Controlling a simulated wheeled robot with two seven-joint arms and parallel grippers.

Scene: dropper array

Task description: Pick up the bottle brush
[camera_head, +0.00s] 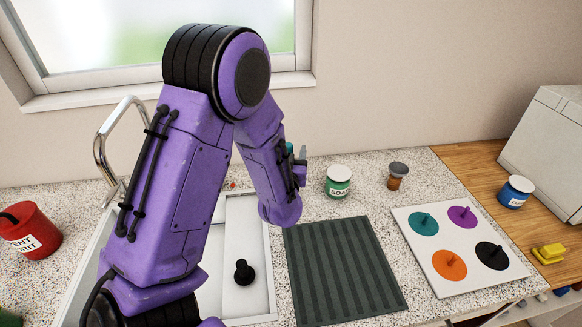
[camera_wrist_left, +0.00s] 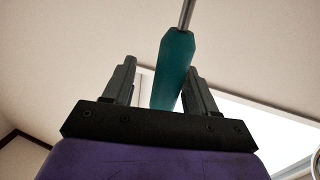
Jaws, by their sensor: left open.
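My left gripper (camera_head: 298,158) is raised above the counter behind the sink, mostly hidden by my own arm in the head view. In the left wrist view its two fingers (camera_wrist_left: 155,85) are apart. A teal handle with a thin metal rod (camera_wrist_left: 175,68), which looks like the bottle brush, stands between the fingers, closer to the right one and overlapping it. I cannot tell whether it touches that finger. Only a small teal bit (camera_head: 289,148) shows beside the gripper in the head view. The bristle end is out of view. My right gripper is not in view.
A dark ribbed mat (camera_head: 340,265) lies beside the sink (camera_head: 262,245). A soap jar (camera_head: 338,182) and a brown cup (camera_head: 397,176) stand behind it. A white board (camera_head: 455,275) with coloured discs is right. A red container (camera_head: 30,230) is left.

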